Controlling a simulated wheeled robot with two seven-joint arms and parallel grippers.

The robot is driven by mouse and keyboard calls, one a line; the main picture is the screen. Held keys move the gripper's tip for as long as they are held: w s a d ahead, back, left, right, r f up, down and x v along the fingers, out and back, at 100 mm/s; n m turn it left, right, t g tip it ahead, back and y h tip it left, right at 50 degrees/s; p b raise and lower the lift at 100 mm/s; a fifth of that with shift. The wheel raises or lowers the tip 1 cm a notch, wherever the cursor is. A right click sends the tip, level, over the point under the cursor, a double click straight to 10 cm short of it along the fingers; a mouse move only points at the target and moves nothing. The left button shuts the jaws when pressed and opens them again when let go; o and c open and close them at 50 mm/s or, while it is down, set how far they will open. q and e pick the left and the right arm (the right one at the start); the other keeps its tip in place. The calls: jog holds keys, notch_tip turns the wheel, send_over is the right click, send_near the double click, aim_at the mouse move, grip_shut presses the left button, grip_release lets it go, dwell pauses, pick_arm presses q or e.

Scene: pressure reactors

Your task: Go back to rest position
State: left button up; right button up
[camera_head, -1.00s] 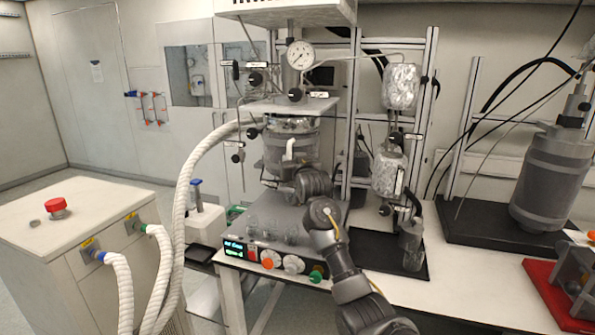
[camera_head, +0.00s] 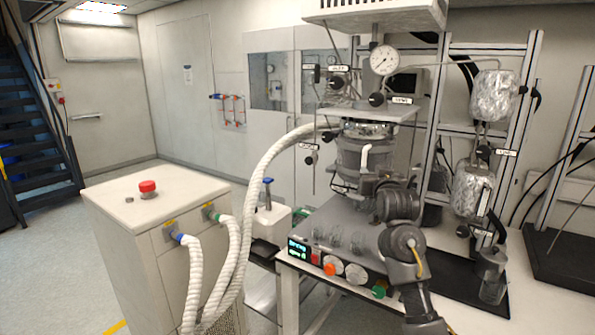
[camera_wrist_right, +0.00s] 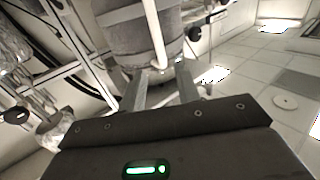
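My right arm comes in from the lower right in the head view, with its gripper (camera_head: 364,187) in front of the lower part of the grey reactor vessel (camera_head: 352,160). In the right wrist view the two fingers of this gripper (camera_wrist_right: 160,84) stand apart with nothing held between them. The vessel (camera_wrist_right: 120,42) and a white bent tube (camera_wrist_right: 155,32) on its front rise just beyond the fingertips. I cannot tell whether a fingertip touches the vessel. My left gripper is not in view.
A control panel with knobs (camera_head: 334,268) lies below my right arm. A white cabinet (camera_head: 125,225) with a red button (camera_head: 148,188) and white hoses (camera_head: 265,185) stands left. Open floor lies far left.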

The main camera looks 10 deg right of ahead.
jog(key=s+a+f+n+g+y, duration=0.1)
jog(key=s+a+f+g, duration=0.1)
jog(key=s+f, duration=0.65)
jog(key=s+a+f+n+g+y, duration=0.1)
jog(key=s+a+f+g, duration=0.2)
jog(key=f, duration=1)
jog(key=s+a+f+n+g, duration=0.1)
jog(key=s+a+f+g, duration=0.1)
jog(key=s+f, duration=0.75)
jog(key=s+a+f+g+y, duration=0.15)
jog(key=s+f, duration=0.25)
jog(key=s, duration=0.6)
jog(key=s+a+f+n+g, duration=0.1)
jog(key=s+f+g, duration=0.25)
jog(key=s, duration=0.65)
jog(key=s+a+f+g, duration=0.2)
jog(key=s+f, duration=0.3)
jog(key=s, duration=0.5)
notch_tip(320, 180, down, 26)
jog(key=s+f+g, duration=0.1)
jog(key=s, duration=0.1)
jog(key=s+d+f+g+b, duration=0.1)
jog(key=s+d+f, duration=0.2)
jog(key=s+f, duration=1.3)
jog(key=shift+f+n+g, duration=0.25)
jog(key=shift+n+g, duration=0.05)
jog(key=shift+n, duration=0.1)
